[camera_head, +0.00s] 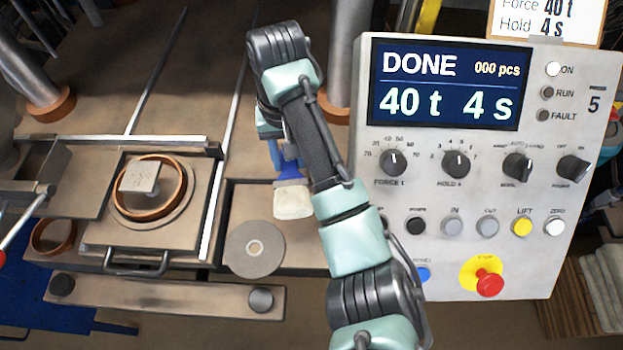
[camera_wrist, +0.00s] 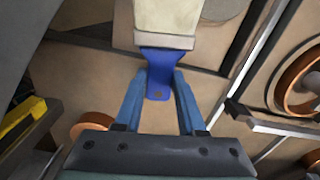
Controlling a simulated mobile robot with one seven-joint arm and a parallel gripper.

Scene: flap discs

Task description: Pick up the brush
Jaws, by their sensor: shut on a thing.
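The brush has a blue handle and a wide cream bristle head. In the head view the brush (camera_head: 293,201) is left of my forearm, over the brown surface beside the grey disc. My gripper (camera_head: 284,160) is at its handle, partly hidden by my arm. In the wrist view the brush (camera_wrist: 164,22) points away from me, with its bristle head at the top edge. My gripper (camera_wrist: 160,84) has its two blue fingers on either side of the blue handle and is shut on it. I cannot tell whether the brush touches the surface.
A press plate (camera_head: 190,232) with a copper-coloured ring (camera_head: 180,200) and metal rails is at left. A control panel (camera_head: 540,140) reading DONE, 40 t, 4 s stands close to the right of my arm.

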